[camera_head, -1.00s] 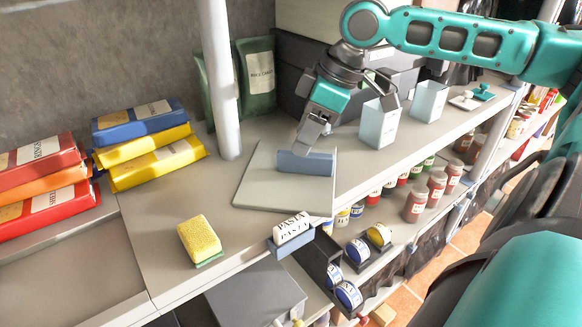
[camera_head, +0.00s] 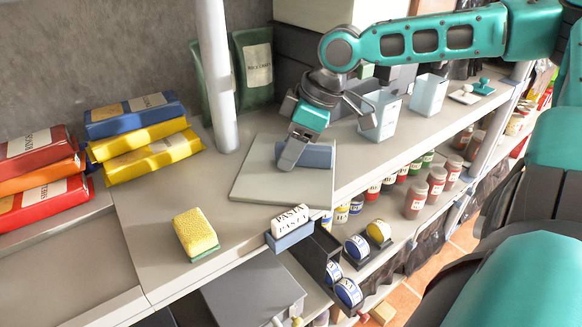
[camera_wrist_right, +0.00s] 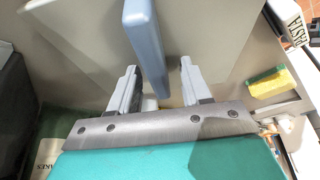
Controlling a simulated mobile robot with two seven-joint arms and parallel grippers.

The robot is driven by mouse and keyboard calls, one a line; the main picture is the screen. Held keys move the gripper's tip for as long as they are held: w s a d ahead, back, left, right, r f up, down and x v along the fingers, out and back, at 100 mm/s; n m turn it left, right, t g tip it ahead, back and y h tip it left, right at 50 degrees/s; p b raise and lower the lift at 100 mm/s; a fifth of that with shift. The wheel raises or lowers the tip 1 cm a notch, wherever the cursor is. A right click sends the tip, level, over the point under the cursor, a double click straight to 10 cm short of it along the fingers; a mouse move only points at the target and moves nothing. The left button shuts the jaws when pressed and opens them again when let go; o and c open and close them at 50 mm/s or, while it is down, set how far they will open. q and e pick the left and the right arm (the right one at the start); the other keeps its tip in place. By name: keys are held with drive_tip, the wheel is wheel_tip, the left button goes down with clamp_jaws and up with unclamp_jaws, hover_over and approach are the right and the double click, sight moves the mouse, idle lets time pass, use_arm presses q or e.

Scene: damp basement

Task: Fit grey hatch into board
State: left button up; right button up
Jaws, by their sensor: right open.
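The grey hatch (camera_head: 320,156) shows as a blue-grey upright slab standing on the flat, pale grey board (camera_head: 262,190). The board lies on the worktop near its front edge. My right gripper (camera_head: 292,158) is at the slab's left part, pointing down and covering some of it in the head view. The slab's lower edge is partly hidden. My left gripper is not in view.
A pole (camera_head: 218,80) stands behind the board. A yellow sponge (camera_head: 195,234) and a PASTA block (camera_head: 290,220) are in front. Stacked packets (camera_head: 140,130) are at left, pale cups (camera_head: 428,95) at right. Jars (camera_head: 418,200) fill the lower shelf. Worktop left of the board is clear.

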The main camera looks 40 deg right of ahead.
clamp_jaws()
idle(0.5)
